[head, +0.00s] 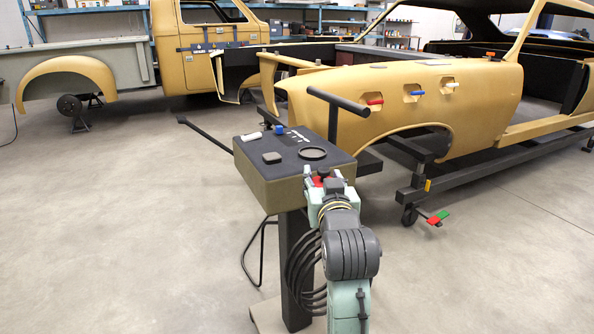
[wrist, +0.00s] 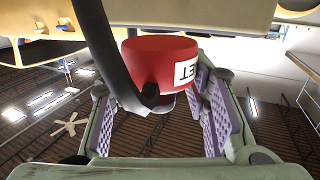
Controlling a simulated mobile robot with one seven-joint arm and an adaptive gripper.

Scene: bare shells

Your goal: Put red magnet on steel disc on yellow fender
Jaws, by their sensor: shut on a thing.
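The red magnet (wrist: 160,62) is a round red block with a white label, partly legible as "ET". It sits between the purple-padded fingers of my gripper (wrist: 155,95), which is shut on it. A dark bar crosses in front of the magnet's left side. In the head view my gripper (head: 321,180) is at the near edge of a pedestal box, and a bit of red shows between its fingers. The yellow fender (head: 455,105) is on the car body behind to the right. A small flat grey patch (head: 378,67) shows on its top; I cannot tell whether it is the steel disc.
The pedestal box (head: 262,188) carries a dark ring (head: 312,153), a dark square pad (head: 272,157), a white cylinder (head: 251,136) and a blue piece (head: 279,130). A dark T-bar (head: 336,103) stands between box and fender. Red, blue and white pieces sit in fender recesses.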

